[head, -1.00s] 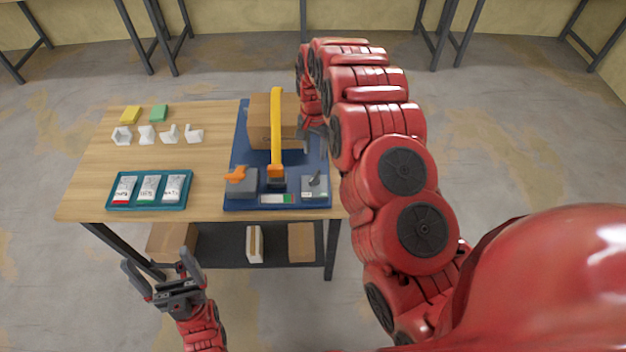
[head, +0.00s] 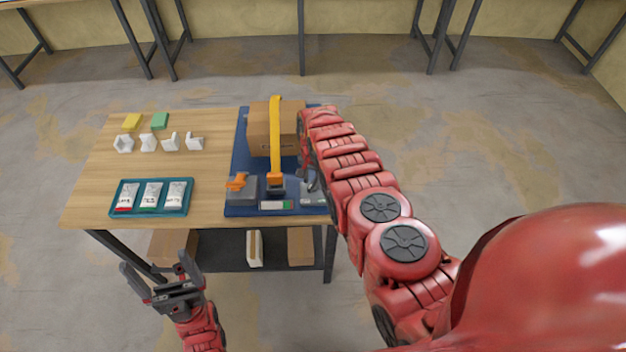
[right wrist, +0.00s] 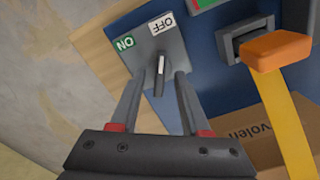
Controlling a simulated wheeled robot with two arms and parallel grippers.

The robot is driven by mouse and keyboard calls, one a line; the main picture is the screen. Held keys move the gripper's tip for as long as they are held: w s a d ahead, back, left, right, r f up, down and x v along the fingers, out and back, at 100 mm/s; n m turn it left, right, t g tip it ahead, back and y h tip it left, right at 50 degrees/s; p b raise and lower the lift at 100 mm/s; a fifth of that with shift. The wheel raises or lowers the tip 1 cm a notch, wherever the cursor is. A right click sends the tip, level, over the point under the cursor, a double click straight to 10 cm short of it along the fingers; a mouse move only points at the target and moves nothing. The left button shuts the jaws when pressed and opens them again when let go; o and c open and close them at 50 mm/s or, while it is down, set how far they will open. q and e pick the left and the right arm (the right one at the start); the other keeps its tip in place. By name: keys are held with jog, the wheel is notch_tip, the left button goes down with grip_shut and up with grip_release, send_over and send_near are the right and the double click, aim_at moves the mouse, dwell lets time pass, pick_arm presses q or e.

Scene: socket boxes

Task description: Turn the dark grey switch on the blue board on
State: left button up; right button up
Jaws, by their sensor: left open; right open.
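The dark grey switch (right wrist: 160,75) is a short lever on a grey box (right wrist: 146,40) with a green ON label and a white OFF label. The box is at the near right corner of the blue board (head: 240,150). My right gripper (head: 310,180) is at that box and hides much of it in the head view. In the right wrist view the right gripper (right wrist: 160,84) is open, with one finger on each side of the lever; I cannot tell if either touches it. My left gripper (head: 160,272) is open and empty, off the table's near left side.
On the board stand an orange switch (head: 237,181), a yellow-handled lever (head: 275,140) and a cardboard box (head: 259,130). A teal tray (head: 116,210) with packets, white blocks (head: 148,142), a yellow block (head: 131,121) and a green block (head: 160,120) lie to the left.

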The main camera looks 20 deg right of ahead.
jog(key=shift+f, duration=0.1)
grip_shut()
dwell(0.3)
jog(key=shift+n, duration=0.3)
jog(key=n, duration=0.3)
jog(key=shift+s+f, duration=0.1)
jog(key=shift+s, duration=0.05)
jog(key=shift+n+b, duration=0.4)
jog(key=shift+n, duration=0.7)
jog(key=n+b, duration=0.1)
jog(key=n, duration=0.1)
jog(key=shift+n, duration=0.4)
jog(key=shift+n+b, duration=0.95)
jog(key=shift+n, duration=0.75)
